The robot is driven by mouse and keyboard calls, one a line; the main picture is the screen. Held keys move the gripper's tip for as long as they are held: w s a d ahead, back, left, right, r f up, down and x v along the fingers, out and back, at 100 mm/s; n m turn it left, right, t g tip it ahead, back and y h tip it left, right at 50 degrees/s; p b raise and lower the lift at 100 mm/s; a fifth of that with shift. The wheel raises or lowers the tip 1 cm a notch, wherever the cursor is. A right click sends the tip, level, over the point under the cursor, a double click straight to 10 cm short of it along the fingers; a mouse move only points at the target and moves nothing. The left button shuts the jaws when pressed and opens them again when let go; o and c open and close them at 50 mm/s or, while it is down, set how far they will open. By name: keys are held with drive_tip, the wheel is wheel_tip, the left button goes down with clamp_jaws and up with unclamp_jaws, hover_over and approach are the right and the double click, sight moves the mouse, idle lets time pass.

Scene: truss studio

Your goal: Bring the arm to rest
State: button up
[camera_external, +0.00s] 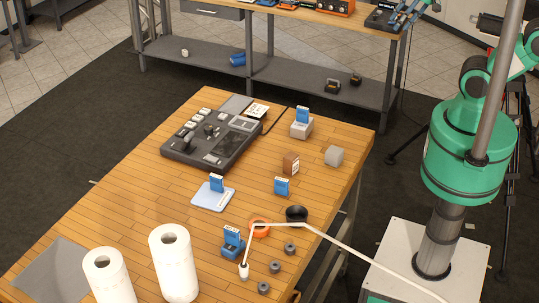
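My arm (468,150) stands at the right edge on a pale base plate, with a green shoulder on a grey column. Its upper links rise toward the top right corner, partly behind a grey pole. I cannot make out my gripper in this view. No object is visibly in contact with the arm.
The wooden table (130,205) left of my arm carries a black console (212,137), several blue cards, a brown box (291,163), a black bowl (296,214), an orange ring (259,228) and two white rolls. A white cable (335,242) crosses toward my base. A bench stands behind.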

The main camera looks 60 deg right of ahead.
drive_tip(key=shift+s+d+f, duration=0.2)
drive_tip(key=shift+s, duration=0.15)
drive_tip(key=shift+f, duration=0.15)
wheel_tip(320, 180, down, 13)
drive_tip(key=b, duration=1.3)
